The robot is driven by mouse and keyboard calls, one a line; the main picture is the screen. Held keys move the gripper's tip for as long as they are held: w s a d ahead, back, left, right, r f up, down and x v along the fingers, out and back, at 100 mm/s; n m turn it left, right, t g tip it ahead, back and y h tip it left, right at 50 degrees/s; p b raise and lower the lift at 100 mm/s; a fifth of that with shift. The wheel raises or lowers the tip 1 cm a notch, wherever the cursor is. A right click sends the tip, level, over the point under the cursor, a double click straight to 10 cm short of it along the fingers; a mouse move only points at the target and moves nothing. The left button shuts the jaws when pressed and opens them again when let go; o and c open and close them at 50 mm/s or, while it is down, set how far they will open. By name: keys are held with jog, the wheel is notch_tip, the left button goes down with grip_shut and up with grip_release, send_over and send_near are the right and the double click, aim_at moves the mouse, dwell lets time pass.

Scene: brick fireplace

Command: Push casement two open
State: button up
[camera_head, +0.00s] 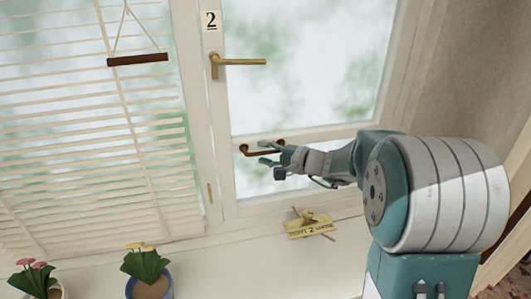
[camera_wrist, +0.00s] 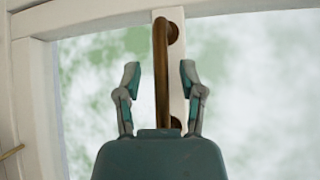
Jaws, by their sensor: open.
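Casement two (camera_head: 300,60) is a white-framed window under a "2" label (camera_head: 210,20); I see no clear gap at its edge. Its brass lever handle (camera_head: 240,62) lies horizontal, pointing right. A bronze pull bar (camera_head: 250,152) is fixed to the lower rail. My gripper (camera_head: 266,152) is at this bar, coming from the right. In the wrist view, my gripper (camera_wrist: 160,80) is open, with the pull bar (camera_wrist: 161,45) between its two fingers and a gap on each side. My fingers hide part of the bar in the head view.
A slatted blind (camera_head: 85,125) with a dark hanging bar (camera_head: 137,59) covers the left window. Potted flowers (camera_head: 148,275) stand on the sill at lower left. A tan plate marked "2" with a brass piece (camera_head: 310,228) lies below the casement. A wall (camera_head: 480,70) is at right.

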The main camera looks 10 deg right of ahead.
grip_shut()
jog(key=w+m+t+h, duration=0.2)
jog(key=w+h, duration=0.1)
jog(key=w, duration=0.7)
jog(key=shift+w+a+f+m, duration=0.15)
jog(key=shift+a+m, duration=0.2)
jog(key=shift+m, duration=0.05)
grip_release()
